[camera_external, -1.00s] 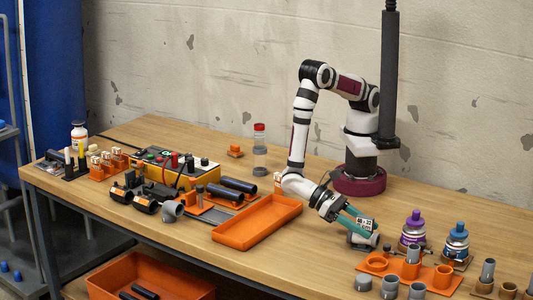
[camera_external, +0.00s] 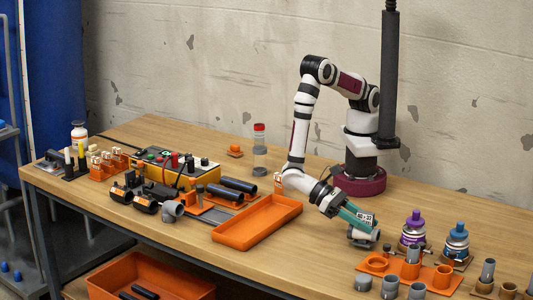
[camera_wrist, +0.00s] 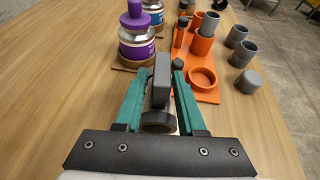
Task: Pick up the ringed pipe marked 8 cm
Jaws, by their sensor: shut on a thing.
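My gripper (camera_external: 368,228), with green fingers, is shut on a grey pipe piece (camera_external: 364,241) low over the table, right of the orange tray. In the wrist view my gripper (camera_wrist: 160,85) has the grey pipe piece (camera_wrist: 159,92) between its fingers, with a round open end (camera_wrist: 158,122) towards the camera. I cannot read any 8 cm mark on it, and the fingers hide part of it. I cannot tell whether it touches the table. Short grey pipes (camera_external: 390,286) stand at the front right.
An orange holder (camera_external: 432,283) with round sockets lies close to the right of my gripper. A purple-capped bottle (camera_external: 413,230) and a blue-capped bottle (camera_external: 456,242) stand behind it. The orange tray (camera_external: 257,220) is empty. A grey elbow (camera_external: 172,211) lies left of it.

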